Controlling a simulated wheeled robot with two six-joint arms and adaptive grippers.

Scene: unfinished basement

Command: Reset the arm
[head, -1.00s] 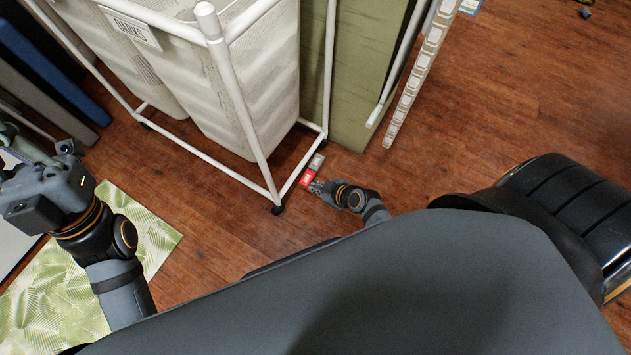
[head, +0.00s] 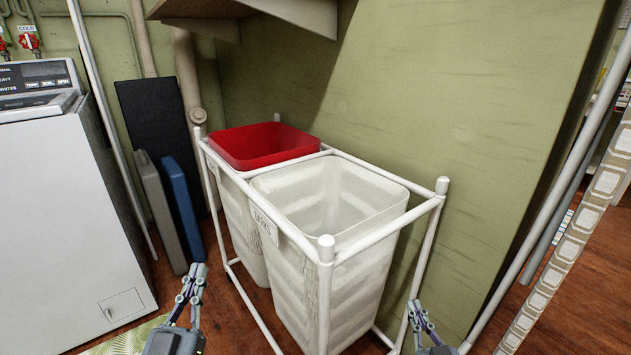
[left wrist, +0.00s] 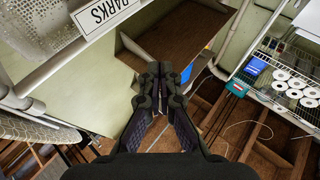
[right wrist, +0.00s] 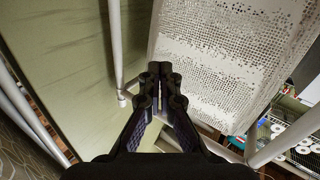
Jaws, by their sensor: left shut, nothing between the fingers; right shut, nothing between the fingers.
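My left gripper (head: 194,282) is in the lower left of the head view, pointing up, in front of the laundry sorter. It is shut and empty; its closed fingers also show in the left wrist view (left wrist: 160,72). My right gripper (head: 416,312) is at the bottom of the head view, beside the sorter's right front leg. It is shut and empty, and its closed fingers show in the right wrist view (right wrist: 160,72). In the head view I cannot tell whether it touches the frame.
A white-framed laundry sorter with a white bin (head: 330,200) and a red-lined bin (head: 262,143) stands ahead. A white washer (head: 70,220) is at the left. Blue (head: 184,208) and grey (head: 160,210) panels lean between them.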

